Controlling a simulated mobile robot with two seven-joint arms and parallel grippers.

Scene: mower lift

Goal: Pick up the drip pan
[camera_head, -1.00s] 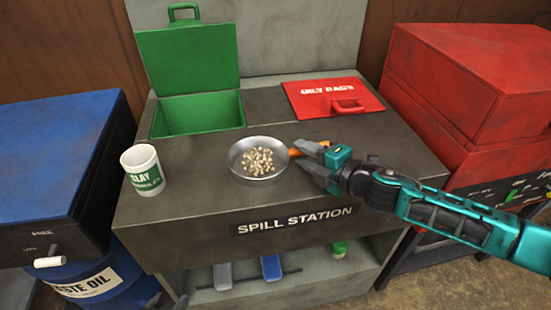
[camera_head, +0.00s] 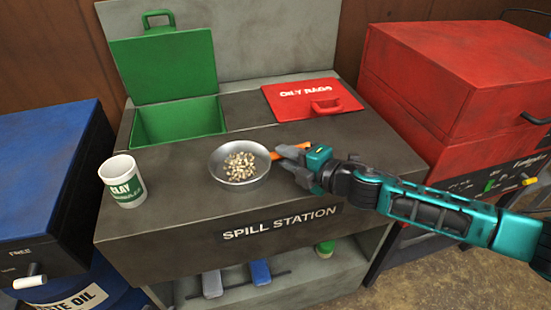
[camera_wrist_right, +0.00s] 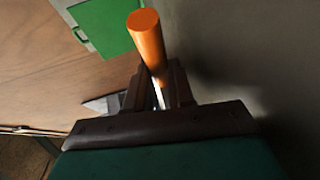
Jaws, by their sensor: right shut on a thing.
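The drip pan (camera_head: 216,166) is a shallow round metal pan with an orange handle, in the middle of the spill station's top in the head view. Tan granules (camera_head: 240,166) lie in it. My right gripper (camera_head: 287,160) comes from the right and is shut on the orange handle, which also shows between the fingers in the wrist view (camera_wrist_right: 147,45). The gripper partly hides the handle in the head view. I cannot tell whether the pan touches the top or is slightly above it. My left gripper is not in view.
A white and green clay cup (camera_head: 122,182) stands left of the pan. Behind are an open green bin (camera_head: 180,122) and a red oily rags lid (camera_head: 312,97). A blue cabinet (camera_head: 45,150) is left, a red cabinet (camera_head: 450,80) right. The top's front strip is clear.

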